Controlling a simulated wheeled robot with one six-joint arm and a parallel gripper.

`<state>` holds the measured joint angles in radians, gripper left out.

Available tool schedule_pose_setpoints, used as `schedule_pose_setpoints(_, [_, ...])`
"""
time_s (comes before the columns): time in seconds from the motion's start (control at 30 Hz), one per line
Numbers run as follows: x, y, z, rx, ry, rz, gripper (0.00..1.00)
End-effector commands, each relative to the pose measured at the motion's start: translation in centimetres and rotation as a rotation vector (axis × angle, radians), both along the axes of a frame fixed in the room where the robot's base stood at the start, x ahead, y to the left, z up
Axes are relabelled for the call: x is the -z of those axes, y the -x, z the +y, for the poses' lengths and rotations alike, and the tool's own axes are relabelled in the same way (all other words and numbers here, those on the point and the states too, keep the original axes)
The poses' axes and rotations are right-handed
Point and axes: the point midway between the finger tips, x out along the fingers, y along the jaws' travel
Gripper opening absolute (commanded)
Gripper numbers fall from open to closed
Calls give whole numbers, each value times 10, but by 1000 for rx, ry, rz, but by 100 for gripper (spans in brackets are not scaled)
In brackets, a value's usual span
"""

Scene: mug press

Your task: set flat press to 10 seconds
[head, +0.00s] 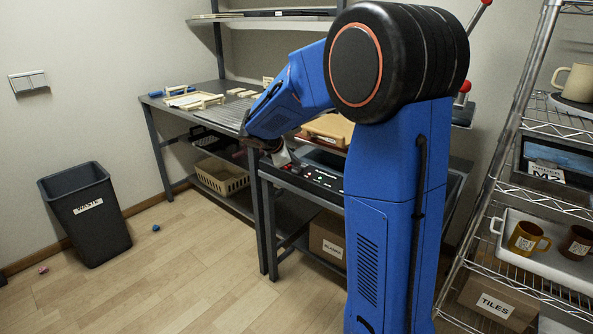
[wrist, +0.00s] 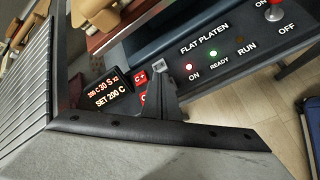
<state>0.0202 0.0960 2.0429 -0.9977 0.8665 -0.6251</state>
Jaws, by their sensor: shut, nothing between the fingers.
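The flat press's control panel (wrist: 215,62), labelled FLAT PLATEN, fills the middle of the wrist view. It also shows in the head view (head: 318,180) on the lower bench. Its display (wrist: 107,94) has red text that seems to include 30 S, with SET 200 C below. Red buttons (wrist: 140,77), one marked C+, sit beside the display. My gripper (wrist: 161,70) is shut and empty, its tip over the panel just right of the red buttons. It hides whatever is under it, and I cannot tell if it touches. The ON light is red, READY green, RUN dark.
A red-knobbed ON/OFF switch (wrist: 273,10) is at the panel's right end. A grey ribbed surface (wrist: 25,85) lies at left in the wrist view. A wire shelf (head: 520,200) with mugs stands right; a bin (head: 88,215) stands left.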

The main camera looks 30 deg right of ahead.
Motion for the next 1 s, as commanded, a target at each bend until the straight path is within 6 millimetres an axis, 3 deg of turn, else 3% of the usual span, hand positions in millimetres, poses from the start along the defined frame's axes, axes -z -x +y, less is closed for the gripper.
schedule_pose_setpoints(0.5, [-8,0,0,0,0,0,0])
schedule_pose_setpoints(1.0, [-47,0,0,1,1,-1,0])
